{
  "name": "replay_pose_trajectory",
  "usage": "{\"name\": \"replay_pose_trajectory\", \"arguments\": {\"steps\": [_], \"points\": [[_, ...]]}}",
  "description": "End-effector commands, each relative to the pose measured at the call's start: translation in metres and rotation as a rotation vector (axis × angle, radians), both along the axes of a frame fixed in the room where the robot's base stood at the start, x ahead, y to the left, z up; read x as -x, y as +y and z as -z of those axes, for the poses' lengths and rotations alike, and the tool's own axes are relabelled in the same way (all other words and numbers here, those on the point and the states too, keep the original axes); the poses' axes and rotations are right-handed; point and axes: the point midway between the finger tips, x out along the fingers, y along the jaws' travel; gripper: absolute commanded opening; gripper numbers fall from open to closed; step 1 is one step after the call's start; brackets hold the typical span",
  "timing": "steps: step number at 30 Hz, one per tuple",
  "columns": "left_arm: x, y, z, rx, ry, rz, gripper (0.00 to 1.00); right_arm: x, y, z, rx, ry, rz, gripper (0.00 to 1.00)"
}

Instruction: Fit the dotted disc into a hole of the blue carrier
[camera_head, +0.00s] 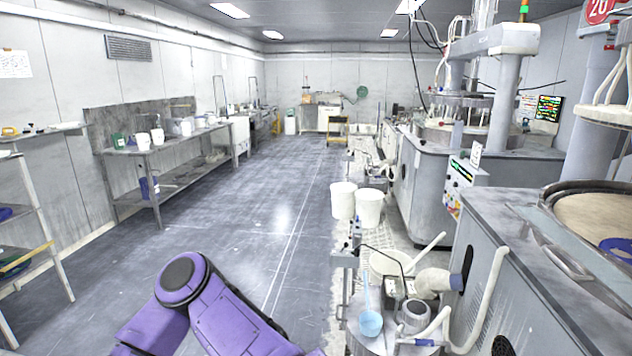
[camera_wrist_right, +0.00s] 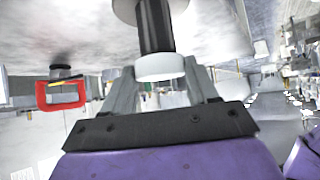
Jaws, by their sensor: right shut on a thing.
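A blue piece (camera_head: 616,247), likely the blue carrier, lies on the round beige platen (camera_head: 590,215) at the right edge of the head view. It is cut off by the frame, so its holes cannot be made out. In the right wrist view my right gripper (camera_wrist_right: 163,80) is shut on a black and white cylindrical tool (camera_wrist_right: 157,27). I cannot make out the dotted disc in either view. My left gripper is not in view.
A grey machine housing (camera_head: 505,235) with a raised rim borders the platen. A cart with a light blue ladle (camera_head: 370,322), hoses and jugs stands left of it. White buckets (camera_head: 343,200) stand behind. The floor aisle (camera_head: 250,220) is clear. A steel bench (camera_head: 185,138) lines the left wall.

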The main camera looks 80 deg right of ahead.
Motion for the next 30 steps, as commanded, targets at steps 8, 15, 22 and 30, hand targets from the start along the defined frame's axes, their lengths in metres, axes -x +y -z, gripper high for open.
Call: {"name": "replay_pose_trajectory", "arguments": {"steps": [8,15,22,30], "points": [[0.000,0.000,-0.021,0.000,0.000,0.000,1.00,0.000,0.000,-0.021,0.001,-0.001,-0.001,0.32],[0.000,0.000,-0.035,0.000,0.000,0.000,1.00,0.000,0.000,-0.036,0.000,-0.002,-0.001,0.32],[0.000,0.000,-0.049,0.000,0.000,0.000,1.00,0.000,0.000,-0.049,0.001,-0.001,-0.001,0.32],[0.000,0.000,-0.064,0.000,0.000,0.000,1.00,0.000,0.000,-0.065,0.001,-0.001,-0.001,0.32]]}}
